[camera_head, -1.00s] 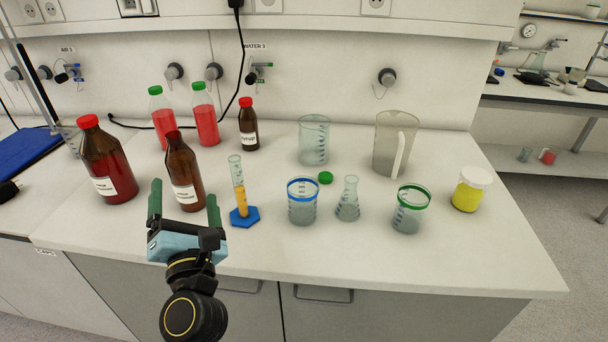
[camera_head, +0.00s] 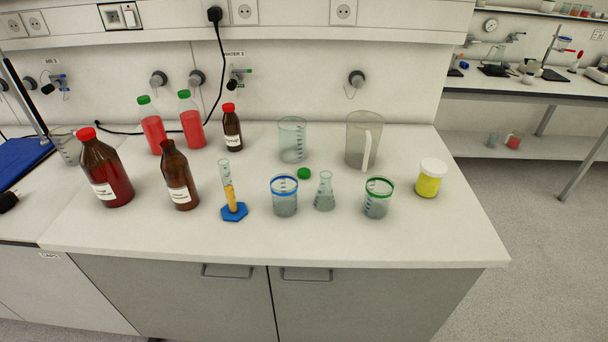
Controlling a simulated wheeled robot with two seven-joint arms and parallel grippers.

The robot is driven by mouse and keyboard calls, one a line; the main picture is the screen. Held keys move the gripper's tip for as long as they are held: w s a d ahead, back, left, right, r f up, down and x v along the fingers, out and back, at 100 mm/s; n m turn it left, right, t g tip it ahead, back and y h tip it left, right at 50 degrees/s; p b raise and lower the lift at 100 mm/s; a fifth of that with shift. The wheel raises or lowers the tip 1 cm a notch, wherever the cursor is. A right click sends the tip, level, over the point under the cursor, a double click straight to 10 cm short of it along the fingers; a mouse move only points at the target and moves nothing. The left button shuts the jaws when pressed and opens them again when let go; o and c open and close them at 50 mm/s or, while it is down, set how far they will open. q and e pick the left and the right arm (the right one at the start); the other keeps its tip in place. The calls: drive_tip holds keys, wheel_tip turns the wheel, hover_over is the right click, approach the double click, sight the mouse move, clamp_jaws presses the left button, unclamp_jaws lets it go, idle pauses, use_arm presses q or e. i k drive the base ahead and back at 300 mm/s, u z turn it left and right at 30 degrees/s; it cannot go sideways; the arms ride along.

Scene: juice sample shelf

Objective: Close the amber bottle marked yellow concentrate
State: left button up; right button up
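An uncapped amber bottle (camera_head: 179,172) with a white label stands upright on the bench, left of centre. Its label text is too small to read. A loose green cap (camera_head: 304,173) lies on the bench behind the beakers. A large amber bottle (camera_head: 108,174) with a red cap stands to the left, also labelled. A small amber bottle (camera_head: 232,130) with a red cap stands further back. Neither of my grippers shows in the view.
Two green-capped red bottles (camera_head: 191,122) stand behind. A cylinder on a blue foot (camera_head: 234,213), a blue-rimmed beaker (camera_head: 284,198), a flask (camera_head: 325,193) and a green-rimmed beaker (camera_head: 377,199) line the front. A jug (camera_head: 361,142) and yellow jar (camera_head: 429,181) are right. The front strip is clear.

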sight(175, 167)
drive_tip(key=u, duration=0.55)
drive_tip(key=k, duration=0.65)
drive_tip(key=u, duration=0.8)
drive_tip(key=i, duration=0.8)
drive_tip(key=z, duration=0.6)
drive_tip(key=i, duration=0.45)
drive_tip(key=z, duration=0.5)
